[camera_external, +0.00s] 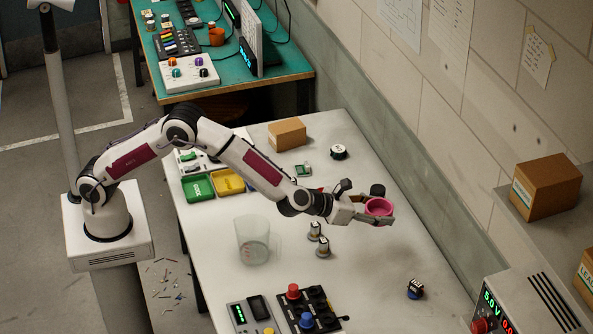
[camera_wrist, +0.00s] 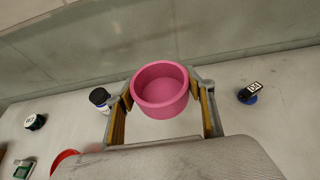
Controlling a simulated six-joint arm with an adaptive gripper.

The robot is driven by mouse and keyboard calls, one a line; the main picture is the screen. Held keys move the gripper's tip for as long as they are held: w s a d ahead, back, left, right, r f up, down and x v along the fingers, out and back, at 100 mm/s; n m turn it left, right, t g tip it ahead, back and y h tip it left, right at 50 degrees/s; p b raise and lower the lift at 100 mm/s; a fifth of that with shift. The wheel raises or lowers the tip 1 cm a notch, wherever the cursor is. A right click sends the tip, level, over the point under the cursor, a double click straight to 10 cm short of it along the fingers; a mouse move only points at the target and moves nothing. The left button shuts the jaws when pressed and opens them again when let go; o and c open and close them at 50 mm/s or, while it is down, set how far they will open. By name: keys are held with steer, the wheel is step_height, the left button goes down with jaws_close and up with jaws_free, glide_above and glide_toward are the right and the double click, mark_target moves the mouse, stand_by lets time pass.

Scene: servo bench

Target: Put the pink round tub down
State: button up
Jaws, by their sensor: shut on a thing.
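The pink round tub (camera_external: 379,207) is between the fingers of my gripper (camera_external: 372,212), toward the right part of the white table in the external view. In the wrist view the tub (camera_wrist: 160,90) looks empty, with its open top facing the camera. The fingers of my gripper (camera_wrist: 162,112) stand on both sides of it and are shut on it. The tub appears held above the tabletop; its exact height is hard to tell.
On the white table (camera_external: 345,285) stand a dark-capped bottle (camera_wrist: 100,98), two small knobbed parts (camera_external: 322,247), a clear beaker (camera_external: 252,240), a dark block on a blue base (camera_external: 415,289) and a control box (camera_external: 306,309). Bare tabletop lies right of the knobbed parts.

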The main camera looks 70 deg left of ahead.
steer(key=s+r+m+g+h, duration=0.1)
steer(key=s+r+m+h, duration=0.3)
steer(key=s+r, duration=1.1)
steer(key=s+r+m+g+h, duration=0.2)
steer(key=s+r+m+h, duration=0.2)
steer(key=s+r, duration=1.1)
steer(key=shift+s+a+h, duration=0.4)
steer(key=shift+s+h, duration=0.1)
steer(key=shift+s, duration=3.35)
steer(key=w+d+r+n+t+y, duration=0.1)
steer(key=w+d+r, duration=0.25)
steer(key=w, duration=0.35)
steer(key=w+d+r+n+y, duration=0.1)
steer(key=w+d+r, duration=0.25)
steer(key=w, duration=0.25)
steer(key=w+d+f+n+t+y, duration=0.1)
steer(key=w+n+y, duration=0.1)
steer(key=w, duration=0.5)
steer(key=w+d+f+n+y, duration=0.1)
steer(key=w+y, duration=0.1)
steer(key=w, duration=0.5)
steer(key=shift+w+d+n+t, duration=0.3)
steer(key=shift+d+n+t, duration=0.1)
